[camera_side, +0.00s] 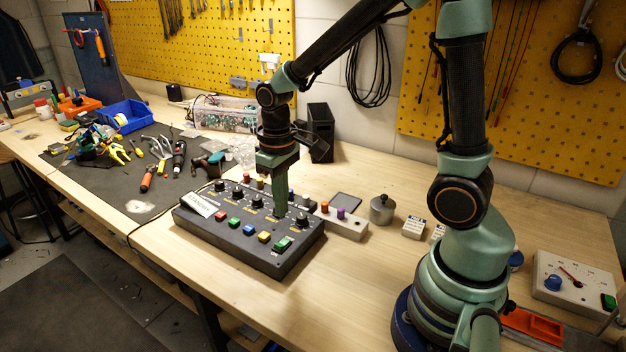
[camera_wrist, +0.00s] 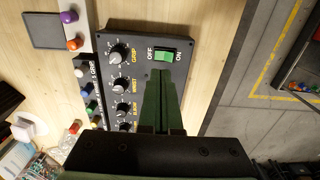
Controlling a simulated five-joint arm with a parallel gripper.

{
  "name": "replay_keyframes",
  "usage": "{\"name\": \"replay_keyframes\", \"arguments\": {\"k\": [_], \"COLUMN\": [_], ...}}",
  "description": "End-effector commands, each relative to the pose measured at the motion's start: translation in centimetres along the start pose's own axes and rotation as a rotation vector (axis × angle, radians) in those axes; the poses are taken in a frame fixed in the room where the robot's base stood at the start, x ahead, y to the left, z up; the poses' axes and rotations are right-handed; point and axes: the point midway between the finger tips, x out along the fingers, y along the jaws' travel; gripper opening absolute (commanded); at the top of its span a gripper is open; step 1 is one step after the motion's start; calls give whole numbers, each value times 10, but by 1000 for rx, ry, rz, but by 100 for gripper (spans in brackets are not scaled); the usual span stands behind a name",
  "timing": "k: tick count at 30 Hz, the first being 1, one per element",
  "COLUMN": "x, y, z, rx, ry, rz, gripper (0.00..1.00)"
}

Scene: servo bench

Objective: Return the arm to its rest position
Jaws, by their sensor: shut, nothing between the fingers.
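My gripper (camera_side: 281,207) is shut and empty in the side view, pointing down over the right part of a black control box. Its green fingers (camera_wrist: 161,75) lie together in the wrist view, with the tips just below a green ON/OFF rocker switch (camera_wrist: 166,55). I cannot tell whether the tips touch the panel. The control box (camera_side: 233,236) has a row of black knobs, several coloured buttons and the green switch (camera_side: 283,244) at its right end. My arm reaches out from its base at the right, extended over the bench.
A grey strip with coloured knobs (camera_side: 346,226) lies behind the box. A metal weight (camera_side: 382,209) and a white meter (camera_side: 571,285) stand farther right. A dark mat (camera_side: 120,190) with tools is at the left. The bench front right of the box is clear.

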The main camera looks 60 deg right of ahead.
Motion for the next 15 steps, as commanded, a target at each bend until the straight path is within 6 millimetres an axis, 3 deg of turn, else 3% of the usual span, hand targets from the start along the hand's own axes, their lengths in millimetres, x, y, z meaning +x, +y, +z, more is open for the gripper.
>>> {"name": "replay_keyframes", "arguments": {"k": [5, 15], "x": [-18, -87], "y": [-1, -4], "z": [2, 28], "rx": [0, 0], "ry": [51, 289], "rz": [1, 2], "gripper": [0, 0]}}
